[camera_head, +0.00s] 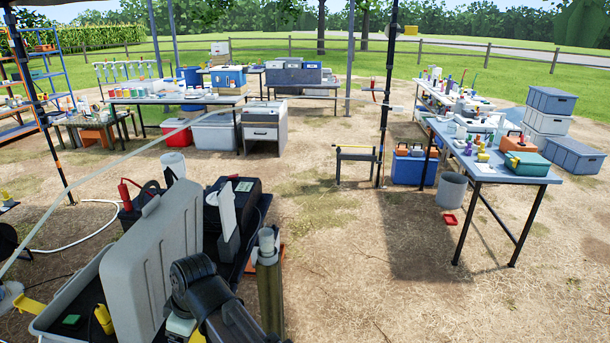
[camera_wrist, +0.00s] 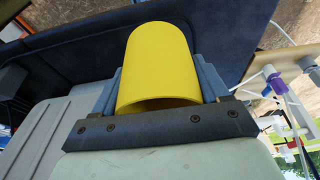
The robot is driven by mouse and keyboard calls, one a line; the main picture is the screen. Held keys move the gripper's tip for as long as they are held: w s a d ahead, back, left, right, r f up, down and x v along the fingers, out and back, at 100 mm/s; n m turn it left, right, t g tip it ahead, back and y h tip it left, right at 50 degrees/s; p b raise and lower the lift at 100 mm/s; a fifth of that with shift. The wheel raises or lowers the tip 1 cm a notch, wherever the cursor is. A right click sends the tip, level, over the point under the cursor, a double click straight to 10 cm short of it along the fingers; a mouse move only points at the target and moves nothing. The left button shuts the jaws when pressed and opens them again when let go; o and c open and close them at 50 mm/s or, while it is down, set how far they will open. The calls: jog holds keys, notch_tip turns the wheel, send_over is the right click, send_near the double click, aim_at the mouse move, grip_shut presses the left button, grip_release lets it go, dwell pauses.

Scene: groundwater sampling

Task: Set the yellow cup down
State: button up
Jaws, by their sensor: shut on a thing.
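The yellow cup (camera_wrist: 160,62) fills the middle of the wrist view. It lies between the grey-blue fingers of my gripper (camera_wrist: 162,88), which is shut on it. The cup's open rim faces the wrist camera and its inside is mostly in shadow. Behind the cup is a dark blue-black surface; whether the cup touches it cannot be told. In the head view my dark arm shows at the bottom centre. I cannot make out the held cup or my gripper's fingertips there.
A grey case lid (camera_head: 152,262) stands upright left of my arm, with black equipment (camera_head: 240,192) behind. A dark upright cylinder (camera_head: 268,290) stands close on the right. A blue-grey table (camera_head: 528,178) with bottles is at the right. Open ground lies between.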

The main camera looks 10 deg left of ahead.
jog(key=w+d+f+m+t, duration=0.15)
jog(key=w+d+m, duration=0.35)
jog(key=w+d, duration=0.65)
jog(key=w+d+m+h, duration=0.1)
jog(key=w+d+m, duration=0.3)
jog(key=d, duration=0.8)
jog(key=w+d+f+m+t+h, duration=0.1)
jog(key=w+d+m, duration=0.3)
jog(key=d, duration=0.8)
jog(key=w+d+m+t+h, duration=0.1)
jog(key=w+d+m, duration=0.3)
jog(key=d, duration=0.9)
jog(key=shift+w+f+m, duration=0.3)
jog(key=shift+w+m, duration=0.1)
jog(key=shift+w, duration=0.5)
